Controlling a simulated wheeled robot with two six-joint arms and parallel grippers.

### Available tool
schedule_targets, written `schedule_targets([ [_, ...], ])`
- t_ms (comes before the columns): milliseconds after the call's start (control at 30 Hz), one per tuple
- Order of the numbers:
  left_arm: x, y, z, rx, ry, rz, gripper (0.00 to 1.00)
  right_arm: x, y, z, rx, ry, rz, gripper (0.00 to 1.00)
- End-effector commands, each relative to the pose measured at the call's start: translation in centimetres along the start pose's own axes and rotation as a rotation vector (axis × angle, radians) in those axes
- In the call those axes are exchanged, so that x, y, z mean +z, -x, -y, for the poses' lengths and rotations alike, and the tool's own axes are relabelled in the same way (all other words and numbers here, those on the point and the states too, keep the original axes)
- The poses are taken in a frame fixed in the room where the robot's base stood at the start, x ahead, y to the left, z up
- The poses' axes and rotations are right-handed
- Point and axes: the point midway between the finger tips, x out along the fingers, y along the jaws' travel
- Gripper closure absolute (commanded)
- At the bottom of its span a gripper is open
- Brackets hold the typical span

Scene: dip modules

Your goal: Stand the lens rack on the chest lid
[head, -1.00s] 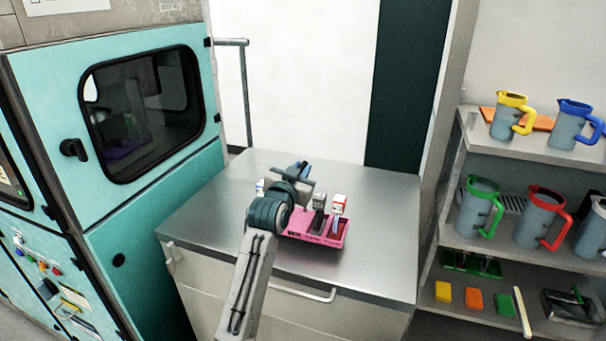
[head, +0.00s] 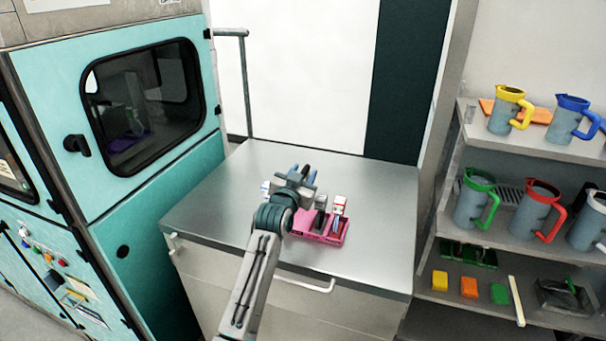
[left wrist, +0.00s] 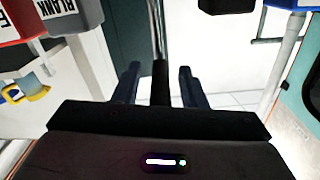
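A pink rack (head: 335,240) stands on the steel chest lid (head: 375,185), near its front edge. It holds upright modules, including a grey one (head: 320,202) and a red-and-white one (head: 340,203). My left arm hides the rack's left part. I cannot tell for certain that this is the lens rack. My left gripper (head: 306,171) is above the lid, beyond the rack in the picture. In the left wrist view its fingers (left wrist: 159,85) are apart, with visible gaps on both sides of a dark bar between them. My right gripper is not in view.
A teal cabinet (head: 165,190) stands at the left. Shelves at the right hold jugs with yellow (head: 508,110), blue (head: 572,118), green (head: 475,200) and red (head: 538,210) rims, and a green rack (head: 468,255) lower down. The lid's right and back areas are clear.

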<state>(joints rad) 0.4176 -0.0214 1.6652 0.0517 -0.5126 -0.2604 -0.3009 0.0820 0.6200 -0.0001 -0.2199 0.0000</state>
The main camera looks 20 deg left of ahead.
Motion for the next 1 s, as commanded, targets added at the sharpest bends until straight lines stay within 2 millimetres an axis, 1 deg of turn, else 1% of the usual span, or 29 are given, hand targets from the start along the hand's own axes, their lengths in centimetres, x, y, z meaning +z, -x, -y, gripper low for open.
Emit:
schedule_targets([
  [233,-0.1,0.0,0.0,0.000,0.000,0.000,0.62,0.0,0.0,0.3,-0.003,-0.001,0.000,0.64],
  [300,-0.3,0.0,0.1,0.000,0.000,-0.001,0.62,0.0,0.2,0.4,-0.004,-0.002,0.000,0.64],
  [367,-0.1,0.4,0.0,0.000,0.000,0.000,0.62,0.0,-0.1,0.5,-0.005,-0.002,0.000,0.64],
  [467,0.1,1.6,0.0,0.000,0.000,0.000,0.62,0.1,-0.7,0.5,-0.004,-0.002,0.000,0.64],
  [567,0.2,3.4,0.0,0.000,0.000,0.000,0.62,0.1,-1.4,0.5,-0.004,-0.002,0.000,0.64],
  [800,0.1,8.2,0.0,0.000,0.000,-0.001,0.62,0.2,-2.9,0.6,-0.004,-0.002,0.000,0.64],
  [900,0.0,9.9,0.0,0.000,0.000,-0.001,0.62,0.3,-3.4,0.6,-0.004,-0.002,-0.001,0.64],
  [1000,0.0,11.0,0.0,0.000,0.000,0.000,0.62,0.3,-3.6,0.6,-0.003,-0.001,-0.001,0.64],
])
